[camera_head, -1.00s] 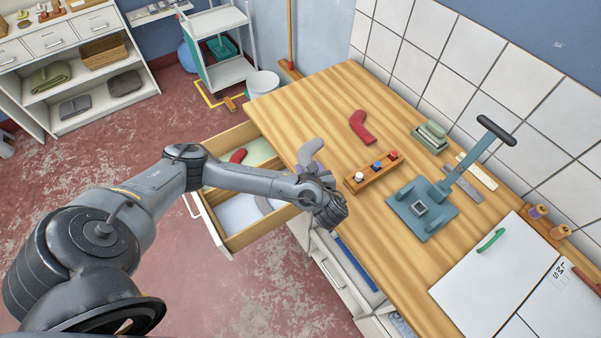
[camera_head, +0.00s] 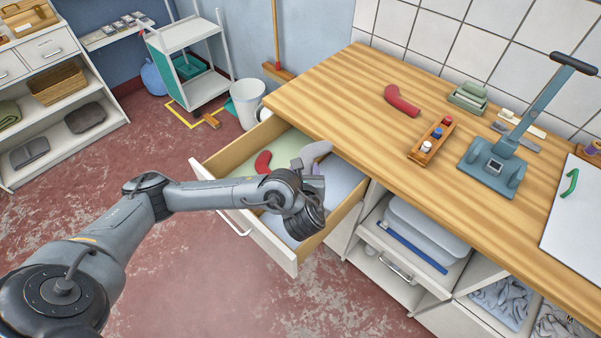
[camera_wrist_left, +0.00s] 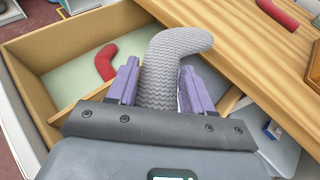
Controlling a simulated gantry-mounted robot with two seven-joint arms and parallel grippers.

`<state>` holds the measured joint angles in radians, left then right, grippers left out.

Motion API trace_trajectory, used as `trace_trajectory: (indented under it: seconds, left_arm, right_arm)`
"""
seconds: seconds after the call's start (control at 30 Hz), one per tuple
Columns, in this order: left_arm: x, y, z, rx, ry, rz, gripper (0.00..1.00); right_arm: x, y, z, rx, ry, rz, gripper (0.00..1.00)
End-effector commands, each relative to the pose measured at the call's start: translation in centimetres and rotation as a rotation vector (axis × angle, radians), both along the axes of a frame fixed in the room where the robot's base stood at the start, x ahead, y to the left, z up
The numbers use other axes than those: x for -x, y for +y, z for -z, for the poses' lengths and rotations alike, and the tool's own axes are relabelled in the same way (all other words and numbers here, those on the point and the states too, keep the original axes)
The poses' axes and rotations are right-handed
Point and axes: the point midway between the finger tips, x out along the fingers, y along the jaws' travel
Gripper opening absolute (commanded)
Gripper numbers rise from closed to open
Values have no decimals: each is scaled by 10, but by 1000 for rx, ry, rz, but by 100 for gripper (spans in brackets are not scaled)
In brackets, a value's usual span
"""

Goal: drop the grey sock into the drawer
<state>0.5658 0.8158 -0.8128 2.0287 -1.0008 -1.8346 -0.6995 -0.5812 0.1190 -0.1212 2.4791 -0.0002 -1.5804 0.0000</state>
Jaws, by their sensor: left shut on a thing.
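The grey sock (camera_wrist_left: 170,65) stands up between the purple fingers of my left gripper (camera_wrist_left: 155,88) in the left wrist view, with its bent end leaning right. In the head view the sock (camera_head: 314,152) shows above my left gripper (camera_head: 312,178), which is shut on it. The open wooden drawer (camera_head: 232,160) lies beneath and around the gripper. It has a green-lined part and a pale blue part, split by a divider. A red sock (camera_head: 263,162) lies in the green-lined part. My wrist hides some of the drawer. My right gripper is not in view.
Another red sock (camera_head: 402,101) lies on the wooden worktop (camera_head: 345,100), whose edge is close to the held sock.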

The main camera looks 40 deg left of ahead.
Motion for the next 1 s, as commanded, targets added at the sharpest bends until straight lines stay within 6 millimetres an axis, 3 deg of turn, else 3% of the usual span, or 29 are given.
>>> trace_trajectory:
  seconds: [0.63,1.0]
  left_arm:
    - [0,-1,54,1,0,5,23]
    - [0,-1,60,1,-1,5,23]
  right_arm:
    - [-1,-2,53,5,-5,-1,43]
    - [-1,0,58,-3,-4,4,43]
